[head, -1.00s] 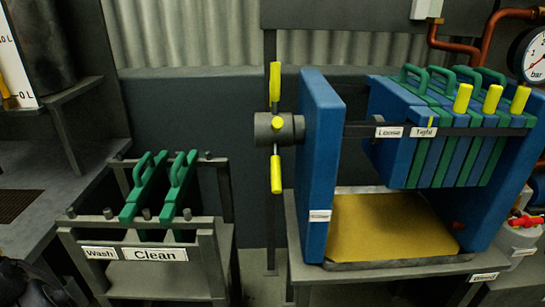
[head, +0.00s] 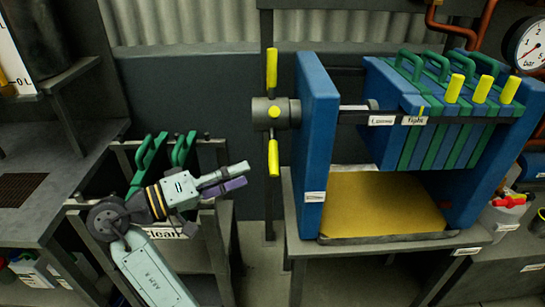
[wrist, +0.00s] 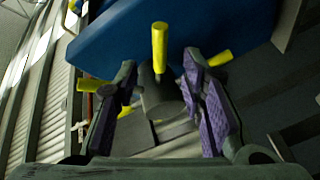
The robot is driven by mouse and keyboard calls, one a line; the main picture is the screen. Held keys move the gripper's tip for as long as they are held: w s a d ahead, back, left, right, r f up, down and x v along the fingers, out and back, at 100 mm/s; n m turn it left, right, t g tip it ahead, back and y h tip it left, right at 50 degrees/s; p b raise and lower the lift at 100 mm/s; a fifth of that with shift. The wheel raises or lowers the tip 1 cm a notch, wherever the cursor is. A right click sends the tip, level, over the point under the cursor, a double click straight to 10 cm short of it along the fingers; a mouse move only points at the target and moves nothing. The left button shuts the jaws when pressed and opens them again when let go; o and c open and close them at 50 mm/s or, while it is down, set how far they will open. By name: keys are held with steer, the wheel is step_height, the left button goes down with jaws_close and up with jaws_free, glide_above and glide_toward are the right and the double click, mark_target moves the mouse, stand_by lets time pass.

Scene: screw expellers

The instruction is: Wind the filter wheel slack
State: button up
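The filter wheel is a dark grey hub (head: 270,113) with yellow handles, on the left side of the blue end plate (head: 316,130). The wrist view shows my purple-padded fingers (wrist: 160,66) spread open, with nothing held. The hub (wrist: 160,100) and a yellow handle (wrist: 159,45) appear beyond and between them. A yellow mark (head: 421,111) is by the Tight label (head: 414,121), right of the Loose label (head: 382,121).
Blue and green filter plates (head: 440,125) hang on the right of the press, with yellow stubs on top. A yellow tray (head: 385,203) lies below. Behind my arm, a rack (head: 222,245) holds two green-handled plates (head: 150,155). A gauge (head: 530,47) is at the upper right.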

mark_target(273, 160)
steer(key=p+x, duration=0.1)
steer(key=x, duration=0.8)
steer(key=shift+w+d, duration=0.15)
jaws_close()
stand_by(0.5)
